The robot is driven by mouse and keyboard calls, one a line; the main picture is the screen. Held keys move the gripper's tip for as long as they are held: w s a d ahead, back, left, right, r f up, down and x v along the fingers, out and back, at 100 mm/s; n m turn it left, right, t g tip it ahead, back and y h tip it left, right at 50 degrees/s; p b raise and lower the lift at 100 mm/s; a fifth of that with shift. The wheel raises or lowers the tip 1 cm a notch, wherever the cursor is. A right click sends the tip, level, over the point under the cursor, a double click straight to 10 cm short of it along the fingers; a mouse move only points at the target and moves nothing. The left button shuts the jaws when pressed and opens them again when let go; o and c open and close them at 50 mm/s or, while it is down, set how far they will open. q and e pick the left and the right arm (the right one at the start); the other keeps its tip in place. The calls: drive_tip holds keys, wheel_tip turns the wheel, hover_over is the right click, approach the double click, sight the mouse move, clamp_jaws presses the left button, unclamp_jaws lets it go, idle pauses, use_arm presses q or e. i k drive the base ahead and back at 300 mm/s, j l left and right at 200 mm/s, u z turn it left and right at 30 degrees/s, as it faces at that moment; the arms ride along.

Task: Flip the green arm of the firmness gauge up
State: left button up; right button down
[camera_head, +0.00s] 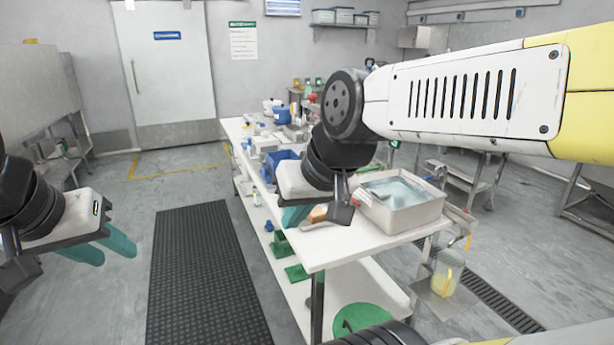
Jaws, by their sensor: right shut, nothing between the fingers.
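I cannot clearly pick out the firmness gauge or its green arm; my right arm and gripper hide part of the white table (330,246). My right gripper (295,216) has teal fingers, shut and empty, pointing down at the table's near left edge. A small orange-brown block (317,214) shows just right of these fingers. My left gripper (104,247) is at the far left, away from the table. Its two teal fingers are apart, with nothing visible between them.
A metal tray with bluish contents (402,214) stands right of my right gripper. A blue bin (279,160) and small items are farther back. Green pieces (297,272) and a green disc (360,319) lie on the lower shelf. A black mat (205,275) covers the floor at left.

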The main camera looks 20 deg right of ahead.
sight(367, 170)
drive_tip(key=i+j, duration=0.15)
drive_tip(key=i, duration=1)
